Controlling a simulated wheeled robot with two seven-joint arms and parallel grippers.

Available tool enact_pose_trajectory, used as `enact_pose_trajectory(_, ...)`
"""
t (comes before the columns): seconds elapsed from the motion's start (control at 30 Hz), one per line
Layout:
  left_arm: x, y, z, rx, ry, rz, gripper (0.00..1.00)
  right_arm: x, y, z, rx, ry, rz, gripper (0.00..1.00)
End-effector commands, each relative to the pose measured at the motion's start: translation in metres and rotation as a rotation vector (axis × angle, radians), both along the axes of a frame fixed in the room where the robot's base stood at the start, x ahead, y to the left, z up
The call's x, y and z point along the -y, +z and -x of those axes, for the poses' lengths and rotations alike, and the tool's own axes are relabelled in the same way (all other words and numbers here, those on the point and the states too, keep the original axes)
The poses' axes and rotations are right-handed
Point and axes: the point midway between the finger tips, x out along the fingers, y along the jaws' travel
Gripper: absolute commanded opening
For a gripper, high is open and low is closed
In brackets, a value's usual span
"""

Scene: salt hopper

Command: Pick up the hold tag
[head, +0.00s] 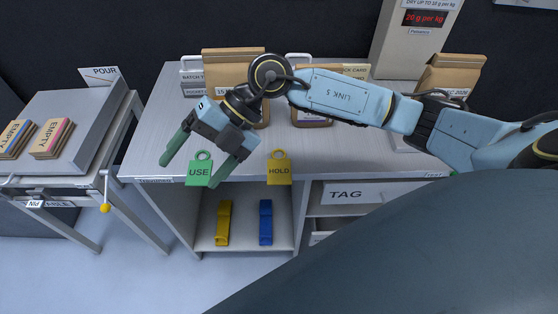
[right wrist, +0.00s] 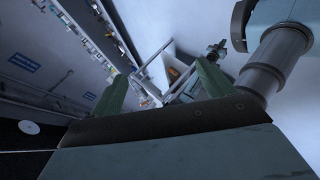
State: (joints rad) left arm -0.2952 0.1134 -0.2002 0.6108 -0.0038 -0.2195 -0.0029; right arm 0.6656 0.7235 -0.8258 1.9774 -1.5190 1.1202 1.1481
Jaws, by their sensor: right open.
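The yellow hold tag (head: 279,170) hangs at the front edge of the bench in the head view, its word HOLD facing me. The green use tag (head: 199,171) hangs at the same edge to its left. My right gripper (head: 196,158) is open and empty, its green fingers pointing down and left, around and above the use tag in the picture. It appears left of the hold tag and apart from it. In the right wrist view the open fingers (right wrist: 158,88) show with nothing between them; neither tag can be made out there. My left gripper is not in view.
Paper bags (head: 232,70) and cards stand along the back of the bench (head: 170,130). Yellow (head: 223,222) and blue (head: 265,222) clips sit on the shelf below, beside a TAG drawer (head: 347,194). A side table (head: 80,150) with EMPTY packs stands left, past a gap.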

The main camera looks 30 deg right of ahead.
Motion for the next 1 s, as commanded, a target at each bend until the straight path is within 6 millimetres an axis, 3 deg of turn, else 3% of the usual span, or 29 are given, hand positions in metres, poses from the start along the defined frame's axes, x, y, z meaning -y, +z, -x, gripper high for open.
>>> enact_pose_trajectory(0.1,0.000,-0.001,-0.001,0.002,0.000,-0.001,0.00,0.067,-0.025,-0.019,-0.007,-0.033,0.376,0.80)
enact_pose_trajectory(0.2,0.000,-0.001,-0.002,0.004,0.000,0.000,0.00,0.122,-0.030,-0.032,-0.026,-0.103,0.631,0.80)
enact_pose_trajectory(0.3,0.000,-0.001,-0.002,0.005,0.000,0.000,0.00,0.163,-0.027,-0.039,-0.045,-0.174,0.808,0.80)
enact_pose_trajectory(0.4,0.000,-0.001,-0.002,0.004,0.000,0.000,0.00,0.186,-0.023,-0.043,-0.056,-0.222,0.908,0.80)
enact_pose_trajectory(0.57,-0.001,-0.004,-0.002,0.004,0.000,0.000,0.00,0.197,-0.038,-0.043,-0.067,-0.245,0.954,0.80)
enact_pose_trajectory(0.8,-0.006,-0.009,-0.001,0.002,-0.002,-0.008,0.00,0.195,-0.085,-0.042,-0.066,-0.241,0.950,0.80)
enact_pose_trajectory(1.0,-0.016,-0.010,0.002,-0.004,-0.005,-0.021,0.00,0.195,-0.103,-0.043,-0.063,-0.241,0.948,0.80)
